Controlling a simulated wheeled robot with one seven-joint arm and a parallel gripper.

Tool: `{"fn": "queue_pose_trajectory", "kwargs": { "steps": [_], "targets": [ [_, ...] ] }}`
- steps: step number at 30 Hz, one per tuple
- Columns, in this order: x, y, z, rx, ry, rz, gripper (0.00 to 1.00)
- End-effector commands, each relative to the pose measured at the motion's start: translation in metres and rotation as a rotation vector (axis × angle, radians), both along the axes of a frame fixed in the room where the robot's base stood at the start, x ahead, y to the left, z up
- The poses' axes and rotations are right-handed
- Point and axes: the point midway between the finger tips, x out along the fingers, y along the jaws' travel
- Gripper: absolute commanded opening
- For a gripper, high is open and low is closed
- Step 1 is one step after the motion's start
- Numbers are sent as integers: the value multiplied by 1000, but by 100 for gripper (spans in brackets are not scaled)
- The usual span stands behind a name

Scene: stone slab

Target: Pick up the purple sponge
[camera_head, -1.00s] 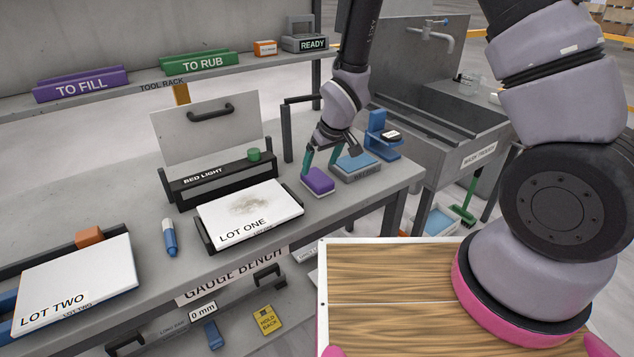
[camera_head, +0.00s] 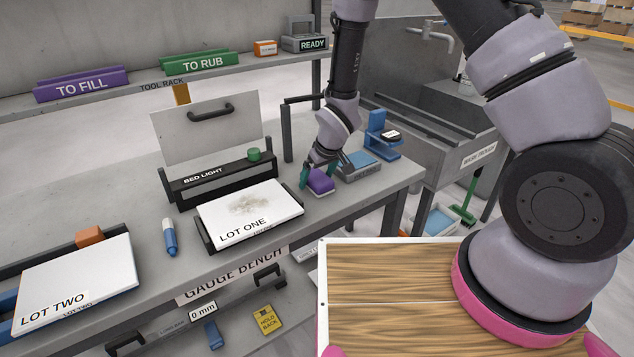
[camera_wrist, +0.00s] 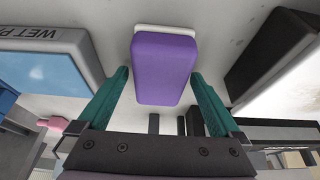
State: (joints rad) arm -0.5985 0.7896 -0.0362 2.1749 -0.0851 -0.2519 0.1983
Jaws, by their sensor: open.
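The purple sponge (camera_head: 320,181) lies on the grey bench, to the right of the white LOT ONE slab (camera_head: 248,208). In the wrist view the sponge (camera_wrist: 164,68) is a purple block with a white strip along its far edge. My gripper (camera_head: 318,176) is low over the bench at the sponge. In the wrist view its two green fingers (camera_wrist: 160,100) are apart, one on each side of the sponge's near end, with gaps between fingers and sponge. The gripper hides part of the sponge in the head view.
A grey pad tray with a blue top (camera_head: 361,165) stands close to the right of the sponge; its edge (camera_wrist: 75,42) shows in the wrist view. A blue stand (camera_head: 382,137) is behind it. The bed light (camera_head: 215,177) is to the left.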

Motion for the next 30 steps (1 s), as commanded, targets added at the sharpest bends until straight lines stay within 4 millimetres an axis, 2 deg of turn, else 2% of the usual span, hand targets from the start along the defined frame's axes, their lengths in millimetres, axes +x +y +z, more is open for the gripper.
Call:
{"fn": "queue_pose_trajectory", "kwargs": {
  "steps": [19, 25, 30],
  "targets": [
    [0, 0, -5, 0, 0, 0, 100],
    [0, 0, -5, 0, 0, 0, 24],
    [0, 0, -5, 0, 0, 0, 21]
  ]
}}
